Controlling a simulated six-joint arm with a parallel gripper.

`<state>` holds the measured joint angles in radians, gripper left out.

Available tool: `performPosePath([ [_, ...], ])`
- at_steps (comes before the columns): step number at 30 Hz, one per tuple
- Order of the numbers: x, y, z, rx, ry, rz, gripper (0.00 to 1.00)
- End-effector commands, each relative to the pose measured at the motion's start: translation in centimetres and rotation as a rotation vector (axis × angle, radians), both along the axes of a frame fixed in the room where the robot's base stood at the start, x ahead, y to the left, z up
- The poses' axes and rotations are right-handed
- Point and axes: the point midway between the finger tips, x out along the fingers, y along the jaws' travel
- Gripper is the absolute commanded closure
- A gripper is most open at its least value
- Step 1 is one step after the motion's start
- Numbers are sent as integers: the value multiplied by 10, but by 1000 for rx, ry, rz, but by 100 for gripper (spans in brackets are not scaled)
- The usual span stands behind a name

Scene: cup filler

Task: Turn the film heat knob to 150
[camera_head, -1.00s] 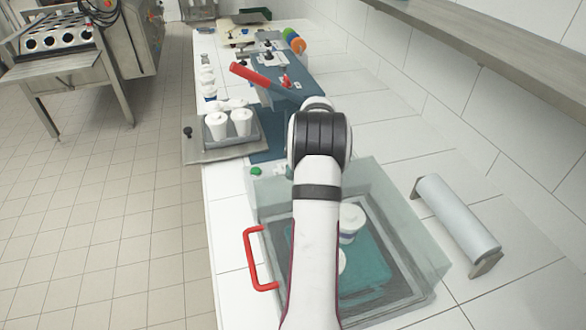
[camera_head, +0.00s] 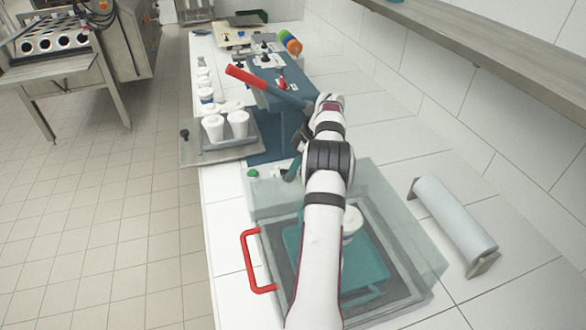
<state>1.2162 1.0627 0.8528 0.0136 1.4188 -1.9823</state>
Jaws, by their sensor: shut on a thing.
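My gripper (camera_head: 291,169) is beyond my wrist, pointing down at the rear edge of the glass-lidded machine (camera_head: 400,225). Its dark fingers are small and partly hidden by my arm. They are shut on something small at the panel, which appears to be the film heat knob. The knob itself is hidden, and no dial marking or setting can be read. A small pale part (camera_head: 276,174) and a green button (camera_head: 252,173) are on the panel just left of the fingers.
A clear lid with a red handle (camera_head: 250,262) covers a teal tray (camera_head: 365,265) and a white cup (camera_head: 351,222). A blue press with a red lever (camera_head: 247,77) stands behind. White cups (camera_head: 238,124) stand on a tray at left. A roll (camera_head: 455,222) lies at right.

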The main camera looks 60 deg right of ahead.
Motion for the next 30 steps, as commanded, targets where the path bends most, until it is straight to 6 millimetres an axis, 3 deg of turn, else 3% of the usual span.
performPosePath([
  [20, 0, -1, 0, 1, 1, 50, 100],
  [21, 0, -1, 0, 1, 1, 50, 78],
  [25, 0, -1, 0, 1, 1, 50, 55],
  [30, 0, -1, 0, 1, 1, 50, 55],
])
